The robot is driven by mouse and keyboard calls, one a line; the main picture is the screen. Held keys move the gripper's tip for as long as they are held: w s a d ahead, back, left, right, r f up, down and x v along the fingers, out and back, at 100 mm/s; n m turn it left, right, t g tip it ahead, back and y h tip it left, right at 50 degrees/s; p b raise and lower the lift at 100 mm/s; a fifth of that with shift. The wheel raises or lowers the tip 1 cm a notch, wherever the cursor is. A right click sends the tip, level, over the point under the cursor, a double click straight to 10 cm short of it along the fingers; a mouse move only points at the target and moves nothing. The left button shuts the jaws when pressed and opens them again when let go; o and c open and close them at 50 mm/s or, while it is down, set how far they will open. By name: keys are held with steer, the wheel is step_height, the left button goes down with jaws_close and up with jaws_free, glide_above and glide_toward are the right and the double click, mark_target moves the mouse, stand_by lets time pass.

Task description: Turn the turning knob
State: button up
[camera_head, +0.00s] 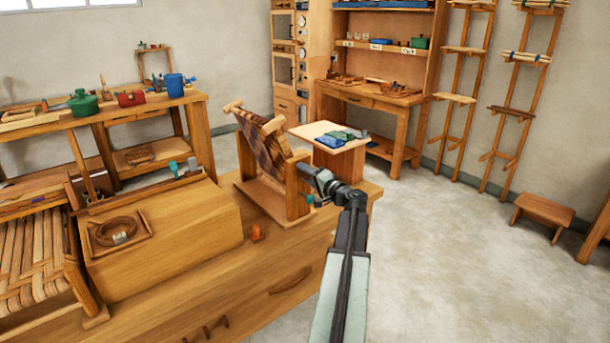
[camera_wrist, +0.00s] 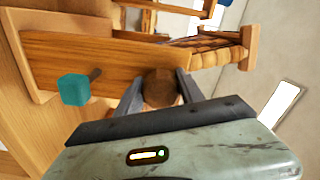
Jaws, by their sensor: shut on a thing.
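In the wrist view, a round brown wooden knob (camera_wrist: 160,88) sits on the side of a wooden frame (camera_wrist: 100,58). The two dark fingers of my gripper (camera_wrist: 160,93) are on either side of the knob and shut on it. A teal block (camera_wrist: 73,89) on a short peg sticks out of the same frame, left of my gripper and apart from it. In the head view, my gripper (camera_head: 311,176) is at the right side of the upright frame (camera_head: 297,192) with its woven panel (camera_head: 262,142). The knob is hidden there behind my gripper.
The frame stands on a wooden bench (camera_head: 270,280). A small table (camera_head: 330,140) with folded cloths is behind my gripper. A low stool (camera_head: 543,211) stands at right; the floor between is clear.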

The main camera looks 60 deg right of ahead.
steer(key=n, duration=0.7)
steer(key=shift+d+f, duration=0.1)
steer(key=n, duration=0.6)
steer(key=shift+d+n, duration=0.1)
steer(key=shift+n, duration=0.2)
stand_by(0.3)
steer(key=o, duration=1.4)
steer(key=shift+c, duration=0.2)
steer(key=shift+s, duration=0.15)
steer(key=v, duration=0.7)
steer(key=shift+s, duration=0.3)
